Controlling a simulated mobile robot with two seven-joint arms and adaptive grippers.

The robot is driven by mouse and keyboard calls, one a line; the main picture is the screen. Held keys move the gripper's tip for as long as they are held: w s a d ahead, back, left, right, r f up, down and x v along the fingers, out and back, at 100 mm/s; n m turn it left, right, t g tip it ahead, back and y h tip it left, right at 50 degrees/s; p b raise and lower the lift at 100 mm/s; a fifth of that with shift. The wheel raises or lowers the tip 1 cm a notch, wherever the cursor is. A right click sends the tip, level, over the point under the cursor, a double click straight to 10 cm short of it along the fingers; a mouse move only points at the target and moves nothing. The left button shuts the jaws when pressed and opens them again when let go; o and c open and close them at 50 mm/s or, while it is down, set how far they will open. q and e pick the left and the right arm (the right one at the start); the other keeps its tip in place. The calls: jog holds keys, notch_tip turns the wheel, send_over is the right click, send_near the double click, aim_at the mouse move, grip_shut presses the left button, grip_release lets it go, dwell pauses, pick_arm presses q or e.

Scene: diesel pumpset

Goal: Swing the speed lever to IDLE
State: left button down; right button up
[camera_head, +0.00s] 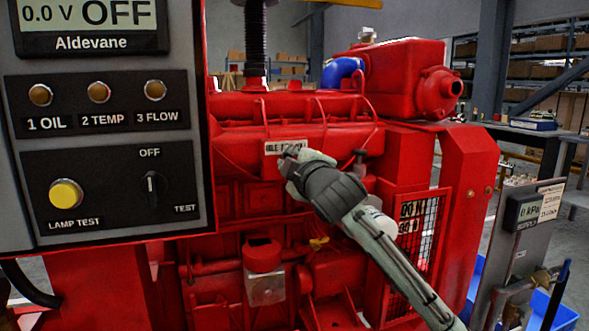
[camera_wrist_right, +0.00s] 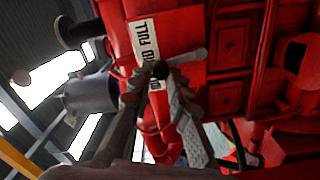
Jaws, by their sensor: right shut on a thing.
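The red diesel engine (camera_head: 240,140) fills the middle of the head view. A white label plate (camera_head: 285,147) on its side is partly hidden behind my right gripper (camera_head: 296,162). In the right wrist view the label plate (camera_wrist_right: 144,45) reads FULL at one end; the rest is covered. The speed lever shows there as a black round knob (camera_wrist_right: 161,70) with a grey bar (camera_wrist_right: 188,59) beside it. My right gripper (camera_wrist_right: 158,88) is shut on the lever, its fingers either side below the knob. In the head view the gripper hides the lever. My left gripper is not in view.
A grey control panel (camera_head: 105,193) with a yellow LAMP TEST button (camera_head: 66,193) stands close at the left. A mesh guard (camera_head: 436,235) is right of my arm. A kPa gauge stand (camera_head: 525,212) stands at the far right.

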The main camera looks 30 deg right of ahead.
jog(key=shift+w+a+f, duration=0.1)
jog(key=shift+a+f, duration=0.1)
jog(key=shift+a, duration=0.25)
jog(key=shift+a+f, duration=0.1)
jog(key=shift+f, duration=0.05)
jog(key=shift+w+a+f, duration=0.1)
jog(key=shift+a, duration=0.15)
dwell(0.4)
jog(key=shift+w+a+f, duration=0.1)
jog(key=shift+a+f, duration=0.1)
jog(key=shift+a, duration=0.1)
